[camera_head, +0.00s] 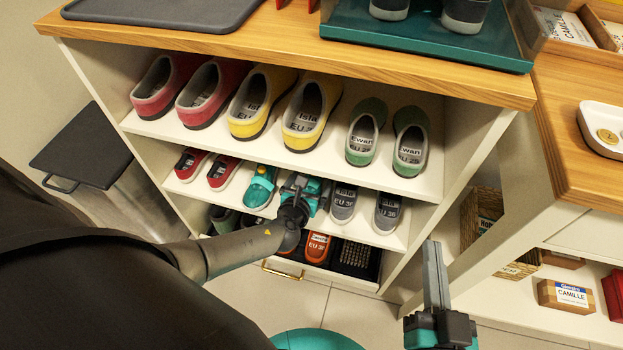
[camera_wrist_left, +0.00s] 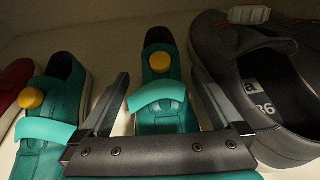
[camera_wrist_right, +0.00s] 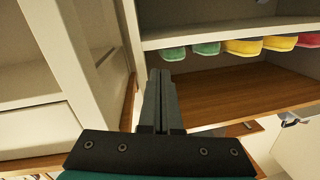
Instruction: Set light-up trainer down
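Two teal light-up trainers with yellow buttons stand side by side on the middle shelf. The left one (camera_head: 260,187) (camera_wrist_left: 62,105) is clear of my grippers. The other trainer (camera_wrist_left: 160,65) rests between the spread fingers of my left gripper (camera_wrist_left: 158,88), with a gap on each side. In the head view my left gripper (camera_head: 299,190) partly covers that trainer. My right gripper (camera_head: 433,275) is shut and empty, out in front of the cubby; its closed fingers also show in the right wrist view (camera_wrist_right: 160,98).
A grey shoe (camera_wrist_left: 245,60) stands close right of the left gripper, with its pair beside it. Red shoes (camera_head: 206,171) are at the shelf's left. The upper shelf edge (camera_head: 290,158) is just above the left gripper. Orange shoes (camera_head: 318,246) are below.

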